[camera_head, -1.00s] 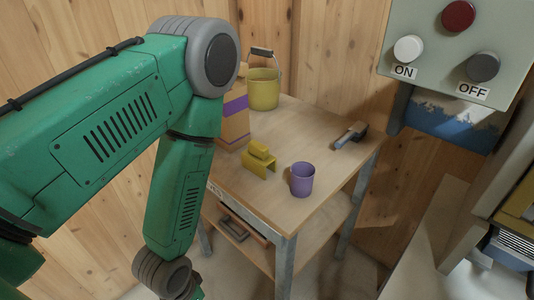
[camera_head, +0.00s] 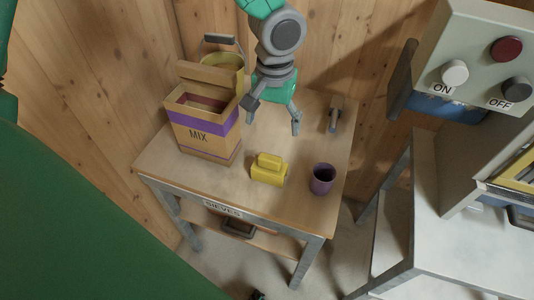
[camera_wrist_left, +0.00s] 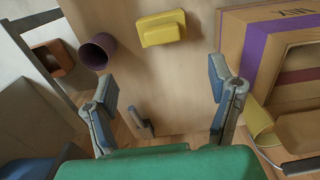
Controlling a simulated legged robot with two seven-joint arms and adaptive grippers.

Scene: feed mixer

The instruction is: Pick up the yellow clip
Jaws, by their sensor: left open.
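The yellow clip (camera_head: 268,171) stands on the wooden table near its front edge, between the MIX box and the purple cup. It also shows in the left wrist view (camera_wrist_left: 162,30), at the top centre beyond my fingers. My left gripper (camera_head: 272,123) hangs over the table behind the clip, apart from it. Its two fingers are spread wide with nothing between them. In the left wrist view the fingers (camera_wrist_left: 161,88) stand either side of bare tabletop. My right gripper does not show.
The MIX box (camera_head: 203,132) stands open left of the clip, and the purple cup (camera_head: 322,180) stands close on its right. A yellow bucket (camera_head: 222,70) is behind the box. A dark-handled tool (camera_head: 335,115) lies at the back right. The ON/OFF panel (camera_head: 480,62) overhangs at right.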

